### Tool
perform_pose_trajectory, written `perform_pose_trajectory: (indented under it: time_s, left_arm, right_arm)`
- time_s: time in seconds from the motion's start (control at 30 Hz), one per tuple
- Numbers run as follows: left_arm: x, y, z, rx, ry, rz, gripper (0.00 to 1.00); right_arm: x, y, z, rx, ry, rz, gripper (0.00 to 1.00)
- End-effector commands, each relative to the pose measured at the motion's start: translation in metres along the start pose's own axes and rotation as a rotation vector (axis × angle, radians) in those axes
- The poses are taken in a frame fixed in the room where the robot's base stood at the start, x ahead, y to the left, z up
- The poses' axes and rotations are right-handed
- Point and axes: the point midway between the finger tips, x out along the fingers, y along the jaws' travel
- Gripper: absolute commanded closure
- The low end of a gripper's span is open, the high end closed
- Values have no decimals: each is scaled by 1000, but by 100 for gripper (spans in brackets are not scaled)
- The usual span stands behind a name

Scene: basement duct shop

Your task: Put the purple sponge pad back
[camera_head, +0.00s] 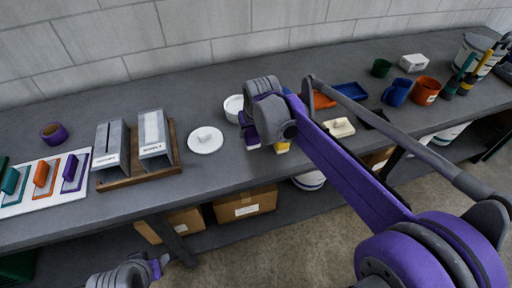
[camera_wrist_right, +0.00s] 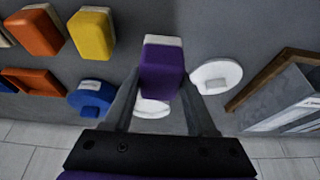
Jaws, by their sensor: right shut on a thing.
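My right gripper (camera_head: 252,138) is above the bench, shut on the purple sponge pad (camera_wrist_right: 162,70). In the right wrist view, the pad is a purple block with a pale layer at its far end, held between the two fingers of that gripper (camera_wrist_right: 160,100). In the head view, the pad is mostly hidden by the gripper. A yellow pad (camera_wrist_right: 91,36) and an orange pad (camera_wrist_right: 36,32) of like shape lie beside each other on the bench. My left arm's end (camera_head: 125,273) shows at the bottom edge; its jaws are not clear.
A white knobbed lid (camera_head: 206,140) and a white bowl (camera_head: 233,106) are near the right gripper. Labelled metal holders (camera_head: 153,135) stand left on a wooden base. A white board (camera_head: 42,207) with coloured handled tools lies further left. Several containers (camera_head: 427,90) crowd the right.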

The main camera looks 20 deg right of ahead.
Motion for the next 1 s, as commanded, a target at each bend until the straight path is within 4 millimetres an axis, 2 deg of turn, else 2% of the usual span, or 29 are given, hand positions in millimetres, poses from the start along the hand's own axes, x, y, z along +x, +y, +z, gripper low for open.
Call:
perform_pose_trajectory:
  time_s: [0.03,0.43,0.87,0.9,1.0]
  left_arm:
    - [1,0,1,0,-1,0,50]
    - [4,0,3,0,-2,0,50]
    - [6,0,5,0,-4,0,50]
    - [6,0,5,0,-4,0,50]
    - [6,0,5,0,-4,0,50]
  right_arm:
    - [9,0,4,0,0,0,88]
    - [52,0,22,1,0,0,88]
    - [59,0,25,1,0,0,88]
    - [59,0,25,1,0,0,40]
    - [59,0,25,1,0,0,21]
